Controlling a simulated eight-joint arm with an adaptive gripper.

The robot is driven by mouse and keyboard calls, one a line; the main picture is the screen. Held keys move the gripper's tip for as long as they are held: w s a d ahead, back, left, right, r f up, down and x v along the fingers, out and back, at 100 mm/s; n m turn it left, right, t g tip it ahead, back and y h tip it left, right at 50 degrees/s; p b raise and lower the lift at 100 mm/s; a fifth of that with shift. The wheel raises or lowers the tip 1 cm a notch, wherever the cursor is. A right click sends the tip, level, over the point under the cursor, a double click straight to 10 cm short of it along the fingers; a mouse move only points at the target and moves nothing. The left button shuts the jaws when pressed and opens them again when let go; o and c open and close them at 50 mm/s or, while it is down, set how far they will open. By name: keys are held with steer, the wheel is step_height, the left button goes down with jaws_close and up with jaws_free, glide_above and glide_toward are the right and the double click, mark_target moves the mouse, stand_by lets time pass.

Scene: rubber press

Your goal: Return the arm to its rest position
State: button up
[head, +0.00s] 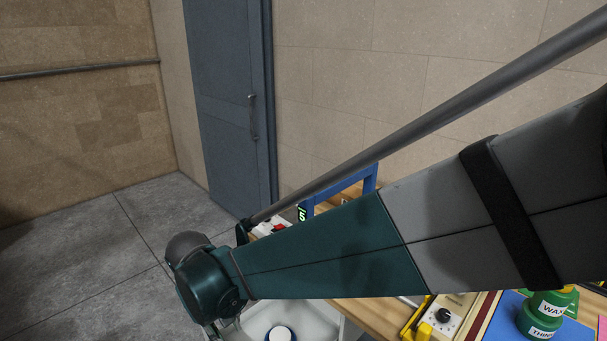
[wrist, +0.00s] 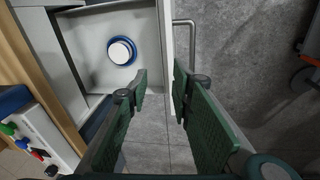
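My arm (head: 320,245) reaches from the right edge of the head view down to the lower left. Its dark green joint (head: 208,283) hangs in front of the workbench. In the wrist view my gripper (wrist: 160,88) is open, with its two green fingers apart and nothing between them. Grey floor shows in the gap. The gripper is almost wholly hidden in the head view.
A pale open drawer or tray (wrist: 88,42) holds a white round thing with a blue rim (wrist: 122,51), close to the left finger. A panel with coloured knobs (wrist: 35,140) is at lower left. Green pots (head: 541,315) stand on the bench. A closed door (head: 228,100) is behind.

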steer(key=w+d+r+m+t, duration=0.1)
steer(key=d+r, duration=0.2)
steer(key=d, duration=0.4)
steer(key=d+r+m+y, duration=0.1)
steer(key=d+r, duration=0.2)
steer(key=d, duration=0.4)
steer(key=w+d+r+m+t, duration=0.1)
steer(key=d+r, duration=0.2)
steer(key=d, duration=0.4)
steer(key=s+d+r+m+t, duration=0.1)
steer(key=s+d, duration=0.3)
steer(key=d, duration=0.6)
steer(key=s+d+r+m+t, duration=0.2)
steer(key=s+d, duration=0.3)
steer(key=d, duration=0.5)
steer(key=shift+s+d+r+m, duration=0.2)
steer(key=shift+d+m, duration=0.15)
steer(key=shift+m, duration=0.55)
